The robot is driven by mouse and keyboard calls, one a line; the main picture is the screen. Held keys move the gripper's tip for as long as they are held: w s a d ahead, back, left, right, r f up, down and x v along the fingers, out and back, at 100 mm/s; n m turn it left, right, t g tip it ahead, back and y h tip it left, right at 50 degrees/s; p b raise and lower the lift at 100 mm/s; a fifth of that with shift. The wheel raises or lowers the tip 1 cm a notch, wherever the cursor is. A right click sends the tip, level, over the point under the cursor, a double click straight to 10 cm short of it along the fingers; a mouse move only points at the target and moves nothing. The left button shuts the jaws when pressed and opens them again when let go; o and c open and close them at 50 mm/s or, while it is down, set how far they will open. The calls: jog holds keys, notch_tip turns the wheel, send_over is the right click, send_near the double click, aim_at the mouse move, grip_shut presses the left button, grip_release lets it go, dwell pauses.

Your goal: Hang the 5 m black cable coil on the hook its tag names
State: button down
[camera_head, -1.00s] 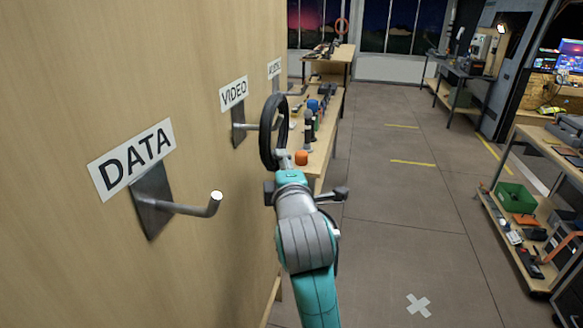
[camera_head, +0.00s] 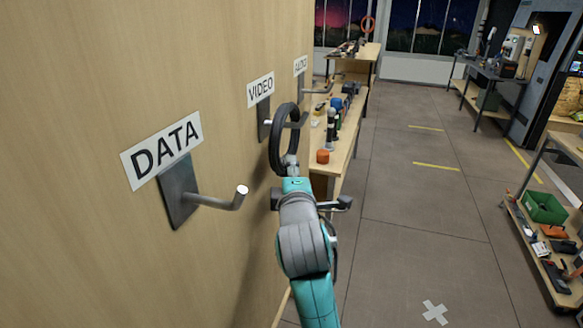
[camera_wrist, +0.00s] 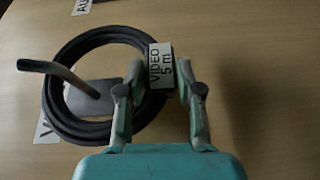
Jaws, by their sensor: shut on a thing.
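The black cable coil (camera_head: 275,150) is held upright beside the wooden wall at the VIDEO hook (camera_head: 264,121). Its white tag (camera_wrist: 161,66) reads "VIDEO 5 m" in the wrist view. My gripper (camera_head: 290,168) is shut on the coil's near edge by the tag, and its two fingers (camera_wrist: 160,75) show there in the wrist view. In the wrist view the hook's rod (camera_wrist: 62,73) passes through the opening of the coil (camera_wrist: 88,132), with the tip out on my side. The rod does not visibly bear the coil's top.
The DATA hook (camera_head: 215,202) juts from the wall nearer to me, left of my arm. The AUDIO label (camera_head: 300,65) is farther along the wall. A bench (camera_head: 345,150) with bottles and tools stands beyond the coil.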

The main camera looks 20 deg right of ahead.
dwell(0.3)
jog(key=c, duration=0.7)
grip_release()
jog(key=shift+f, duration=0.1)
jog(key=shift+s, duration=0.15)
